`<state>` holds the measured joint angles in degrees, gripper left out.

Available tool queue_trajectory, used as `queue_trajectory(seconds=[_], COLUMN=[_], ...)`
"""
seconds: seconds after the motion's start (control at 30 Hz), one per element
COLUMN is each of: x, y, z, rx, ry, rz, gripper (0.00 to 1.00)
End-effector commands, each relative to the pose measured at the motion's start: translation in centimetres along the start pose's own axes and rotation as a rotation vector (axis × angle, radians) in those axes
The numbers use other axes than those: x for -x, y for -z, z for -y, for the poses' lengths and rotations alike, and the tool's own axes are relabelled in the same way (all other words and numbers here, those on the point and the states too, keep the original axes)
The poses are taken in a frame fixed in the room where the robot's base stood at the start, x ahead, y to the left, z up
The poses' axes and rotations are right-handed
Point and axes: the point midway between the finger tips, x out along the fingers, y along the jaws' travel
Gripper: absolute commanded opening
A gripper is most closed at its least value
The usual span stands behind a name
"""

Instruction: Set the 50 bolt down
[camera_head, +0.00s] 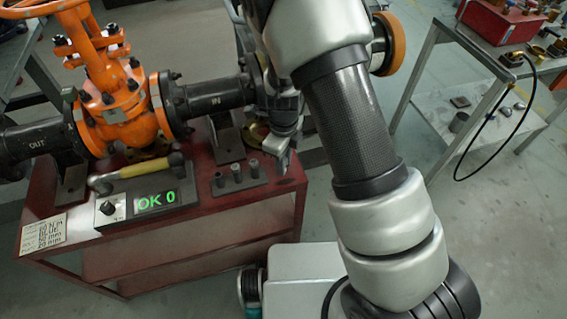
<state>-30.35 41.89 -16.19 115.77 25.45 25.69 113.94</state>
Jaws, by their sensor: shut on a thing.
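My gripper (282,158) is at the right end of the red cart, just beyond and right of a small dark rack (241,186). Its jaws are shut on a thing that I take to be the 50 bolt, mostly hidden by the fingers. I cannot read any size mark on it or tell whether it touches a surface. Three short dark cylindrical pieces stand upright in the rack, left of the gripper.
A grey table (436,37) with a red bin (497,20) stands at right.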

Motion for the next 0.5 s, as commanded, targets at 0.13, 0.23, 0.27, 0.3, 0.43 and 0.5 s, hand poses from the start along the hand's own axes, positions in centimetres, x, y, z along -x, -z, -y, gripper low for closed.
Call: queue_trajectory(seconds=[0.13, 0.23, 0.27, 0.3, 0.43, 0.5], x=[0.03, -0.31, -0.25, -0.21, -0.21, -0.21], y=[-0.01, -0.01, -0.02, -0.02, -0.01, -0.01], z=[0.0, 0.0, 0.0, 0.0, -0.01, -0.01], rx=[0.0, 0.0, 0.0, 0.0, 0.0, 0.001], ry=[0.0, 0.0, 0.0, 0.0, 0.0, 0.0], rz=[0.0, 0.0, 0.0, 0.0, 0.0, 0.0], gripper=[0.0, 0.0, 0.22, 0.29, 0.37, 0.37])
